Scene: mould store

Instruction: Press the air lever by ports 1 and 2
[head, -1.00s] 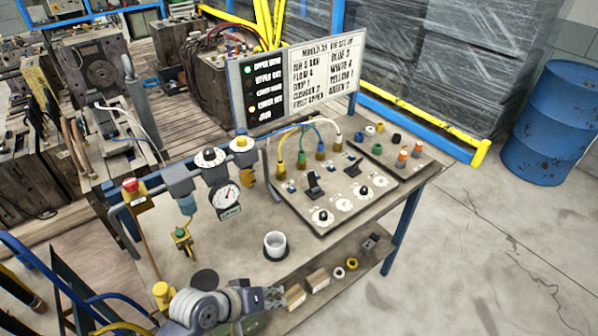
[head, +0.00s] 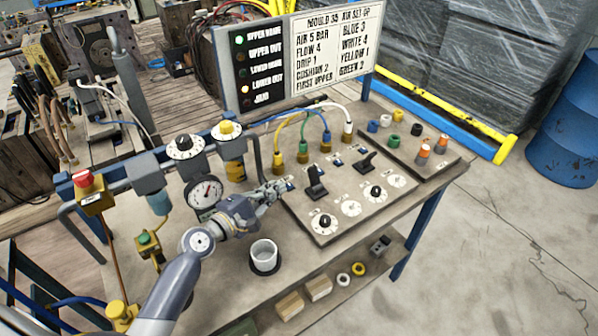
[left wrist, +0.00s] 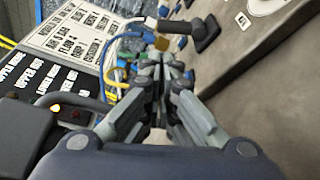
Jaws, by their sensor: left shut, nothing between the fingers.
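The black air lever (head: 315,183) nearest ports 1 and 2 stands up from the sloping panel, in front of the yellow-hose port (head: 277,165) and green-hose port (head: 302,152). My left gripper (head: 286,186) is shut and empty at the panel's left edge, just left of this lever and apart from it as far as I can tell. In the left wrist view the shut fingertips (left wrist: 165,62) point toward the hose fittings, and a black lever (left wrist: 185,26) shows beyond them. A second black lever (head: 366,161) stands farther right. My right gripper is not in view.
A pressure gauge (head: 206,193) and regulators stand left of my gripper. A white cup (head: 264,254) stands in front of my wrist. Black knobs (head: 324,223) line the panel's front. The sign board (head: 335,52) shows green and orange lights lit.

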